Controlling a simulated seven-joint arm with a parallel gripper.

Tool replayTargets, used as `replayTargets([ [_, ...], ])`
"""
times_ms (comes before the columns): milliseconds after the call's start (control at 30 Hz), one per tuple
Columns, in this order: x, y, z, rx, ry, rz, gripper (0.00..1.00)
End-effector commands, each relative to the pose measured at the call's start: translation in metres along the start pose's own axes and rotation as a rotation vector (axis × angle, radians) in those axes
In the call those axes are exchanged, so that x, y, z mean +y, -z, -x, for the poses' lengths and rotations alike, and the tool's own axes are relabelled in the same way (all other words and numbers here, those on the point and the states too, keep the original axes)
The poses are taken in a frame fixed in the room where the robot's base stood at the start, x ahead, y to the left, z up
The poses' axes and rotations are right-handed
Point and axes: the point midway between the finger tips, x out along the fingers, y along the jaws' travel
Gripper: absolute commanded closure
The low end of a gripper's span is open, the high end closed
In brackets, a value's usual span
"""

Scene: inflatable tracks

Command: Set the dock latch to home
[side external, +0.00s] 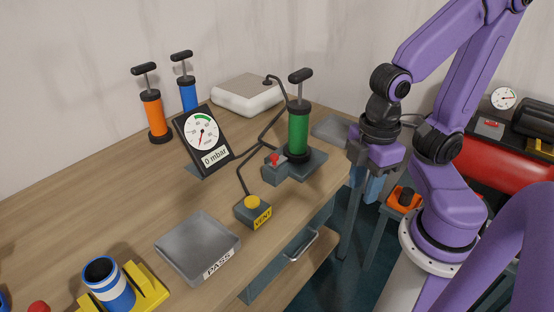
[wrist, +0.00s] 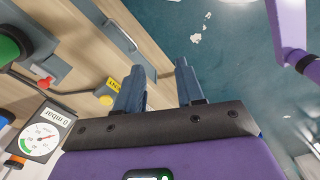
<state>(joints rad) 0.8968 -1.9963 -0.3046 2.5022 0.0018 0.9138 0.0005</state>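A green pump (side external: 299,132) stands upright on a grey dock plate (side external: 312,165) near the front right edge of the workbench. A small grey box with a red knob (side external: 273,159) is at the dock's left; this may be the dock latch, but I cannot tell its setting. In the wrist view the red knob (wrist: 45,82) and part of the green pump (wrist: 8,48) show at the left. My gripper (wrist: 158,85) points down past the bench's front edge, right of the dock. Its blue fingers are apart with nothing between them; they also show in the side view (side external: 370,186).
A gauge reading 0 mbar (side external: 203,138), a yellow VENT button (side external: 252,203), a grey PASS tray (side external: 197,248) and a striped blue cup (side external: 108,286) sit on the bench. Orange (side external: 154,115) and blue (side external: 188,94) pumps stand behind. A drawer handle (side external: 301,244) juts from the front.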

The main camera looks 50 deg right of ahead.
Motion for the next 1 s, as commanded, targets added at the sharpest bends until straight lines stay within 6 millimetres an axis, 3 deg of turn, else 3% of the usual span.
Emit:
replayTargets([
  [33, 0.000, 0.000, 0.000, 0.000, 0.000, 0.000, 0.80],
  [100, 0.002, 0.003, 0.001, -0.002, -0.002, -0.001, 1.00],
  [367, 0.028, 0.036, 0.007, -0.032, -0.021, 0.002, 1.00],
  [700, 0.090, 0.094, 0.015, -0.101, -0.049, 0.010, 1.00],
  [1000, 0.151, 0.133, 0.015, -0.168, -0.057, 0.012, 1.00],
])
